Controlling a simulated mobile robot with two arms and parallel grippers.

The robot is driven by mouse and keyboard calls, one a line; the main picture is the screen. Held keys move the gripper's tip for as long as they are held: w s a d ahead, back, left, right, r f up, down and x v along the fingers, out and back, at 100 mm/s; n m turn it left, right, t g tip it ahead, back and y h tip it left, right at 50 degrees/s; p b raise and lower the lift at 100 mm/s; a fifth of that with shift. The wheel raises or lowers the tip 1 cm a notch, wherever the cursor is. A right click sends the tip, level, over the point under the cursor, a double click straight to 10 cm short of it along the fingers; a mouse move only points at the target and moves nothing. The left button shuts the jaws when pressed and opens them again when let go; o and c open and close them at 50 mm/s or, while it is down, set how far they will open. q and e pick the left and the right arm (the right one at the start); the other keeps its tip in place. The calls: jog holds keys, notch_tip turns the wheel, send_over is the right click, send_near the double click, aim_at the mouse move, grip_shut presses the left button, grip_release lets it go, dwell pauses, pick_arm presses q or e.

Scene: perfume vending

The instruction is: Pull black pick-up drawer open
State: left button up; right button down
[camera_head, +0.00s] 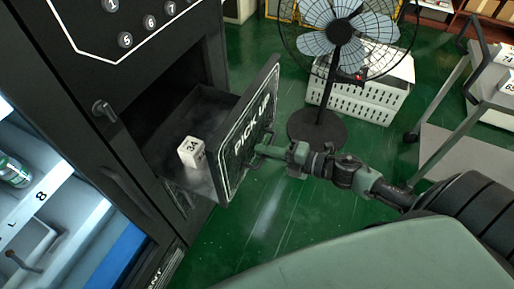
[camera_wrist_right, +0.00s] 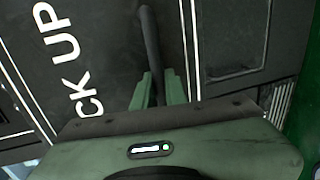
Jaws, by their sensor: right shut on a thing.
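The black pick-up drawer (camera_head: 249,128) stands pulled out from the machine in the head view, its front lettered "PICK UP". A white box (camera_head: 191,152) marked "34" sits inside it. My right gripper (camera_head: 262,149) is at the outer side of the drawer front. In the right wrist view my right gripper (camera_wrist_right: 159,88) is shut on the dark bar handle (camera_wrist_right: 150,50) of the drawer, with the lettering to its left. My left gripper is not in view.
The black vending machine (camera_head: 112,155) with numbered buttons and a lit display fills the left. A standing fan (camera_head: 318,128) and a white crate (camera_head: 372,100) are behind the drawer. A grey cart (camera_head: 455,135) stands at the right. Green floor is clear below the drawer.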

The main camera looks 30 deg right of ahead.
jog(key=shift+v, duration=0.85)
jog(key=shift+f, duration=0.2)
jog(key=c, duration=1.5)
grip_release()
jog(key=shift+o, duration=0.2)
jog(key=v, duration=0.8)
jog(key=shift+b, duration=0.3)
jog(key=shift+f, duration=0.1)
